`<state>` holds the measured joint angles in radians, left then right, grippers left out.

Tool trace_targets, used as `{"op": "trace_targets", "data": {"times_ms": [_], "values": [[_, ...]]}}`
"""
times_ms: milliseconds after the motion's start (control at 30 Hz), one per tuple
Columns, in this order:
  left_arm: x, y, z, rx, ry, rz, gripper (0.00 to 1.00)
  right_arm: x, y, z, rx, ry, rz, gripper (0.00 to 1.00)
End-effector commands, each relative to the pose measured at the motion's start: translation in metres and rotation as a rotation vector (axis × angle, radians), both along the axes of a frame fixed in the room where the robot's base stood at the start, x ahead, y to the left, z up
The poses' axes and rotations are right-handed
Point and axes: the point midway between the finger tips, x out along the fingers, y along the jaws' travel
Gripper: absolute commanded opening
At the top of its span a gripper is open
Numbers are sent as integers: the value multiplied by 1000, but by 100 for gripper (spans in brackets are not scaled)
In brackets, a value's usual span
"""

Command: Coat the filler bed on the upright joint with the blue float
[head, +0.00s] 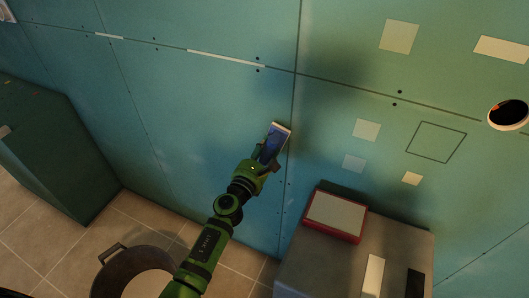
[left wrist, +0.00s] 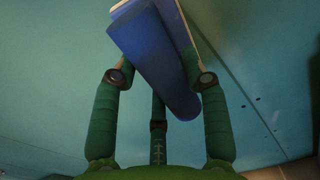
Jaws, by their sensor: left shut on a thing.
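My left gripper (head: 264,158) is shut on the blue float (head: 271,146). In the left wrist view, the fingers of the left gripper (left wrist: 163,68) close around the blue handle of the float (left wrist: 150,45). The float's pale plate edge is up by the green wall, just left of or at the upright joint (head: 297,70). I cannot tell whether the plate touches the wall. No filler bed stands out clearly on this joint; the float and its shadow hide part of the wall there. My right gripper is not in view.
A red-rimmed tray (head: 355,237) lies on a grey stand (head: 308,270) at the lower right, below the wall. A bucket (head: 100,278) stands on the tiled floor at the lower left. A dark green cabinet (head: 60,150) is at the left. A round hole (head: 508,115) opens at the right.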

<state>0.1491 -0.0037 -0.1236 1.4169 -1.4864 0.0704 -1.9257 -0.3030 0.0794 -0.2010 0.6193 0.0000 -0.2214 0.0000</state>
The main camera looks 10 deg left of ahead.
Motion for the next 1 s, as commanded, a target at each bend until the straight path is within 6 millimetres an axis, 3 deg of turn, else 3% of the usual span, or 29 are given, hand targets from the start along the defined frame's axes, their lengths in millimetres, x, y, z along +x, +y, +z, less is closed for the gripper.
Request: {"op": "trace_targets", "data": {"times_ms": [1000], "values": [[12, -2, 1, -1, -2, -1, 0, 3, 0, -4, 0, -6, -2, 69]]}}
